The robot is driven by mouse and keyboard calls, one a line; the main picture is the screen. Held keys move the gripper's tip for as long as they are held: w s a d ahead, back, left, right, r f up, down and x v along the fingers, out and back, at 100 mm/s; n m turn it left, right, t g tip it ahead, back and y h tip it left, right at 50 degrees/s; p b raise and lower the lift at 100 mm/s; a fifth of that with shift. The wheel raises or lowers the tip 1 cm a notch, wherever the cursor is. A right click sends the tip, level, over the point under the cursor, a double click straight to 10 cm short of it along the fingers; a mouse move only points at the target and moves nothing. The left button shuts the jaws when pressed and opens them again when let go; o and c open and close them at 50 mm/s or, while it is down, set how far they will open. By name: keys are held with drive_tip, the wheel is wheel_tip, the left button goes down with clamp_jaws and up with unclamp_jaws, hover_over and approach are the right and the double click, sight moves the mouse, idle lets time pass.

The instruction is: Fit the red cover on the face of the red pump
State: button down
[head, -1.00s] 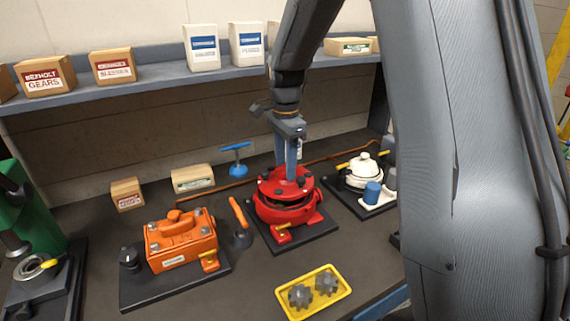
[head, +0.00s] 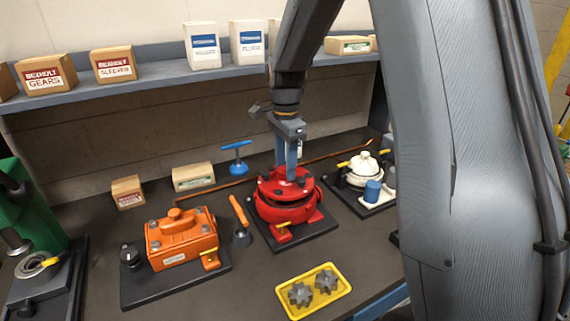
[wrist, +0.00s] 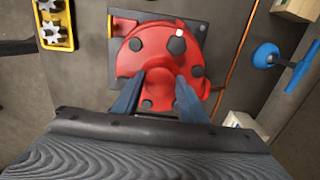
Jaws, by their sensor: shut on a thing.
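The red pump (head: 284,233) stands on a black base plate on the bench in the head view. My gripper (head: 291,178) points straight down and is shut on the middle of the cover. In the wrist view the blue-grey fingers (wrist: 160,92) close on the raised centre of the cover (wrist: 158,64). The cover hides most of the pump from above.
An orange gearbox (head: 180,241) stands left of the pump, with an orange-handled tool (head: 239,214) between. A yellow tray (head: 318,273) with two gears lies in front. A white pump (head: 363,166) is at the right. A blue T-handle (head: 236,157) stands behind.

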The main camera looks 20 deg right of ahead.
drive_tip(key=shift+f+b, duration=0.55)
drive_tip(key=shift+f, duration=0.95)
drive_tip(key=c, duration=1)
unclamp_jaws()
drive_tip(key=shift+s+f, duration=0.1)
drive_tip(key=shift+r+p, duration=2.35)
drive_tip(key=shift+r, duration=0.75)
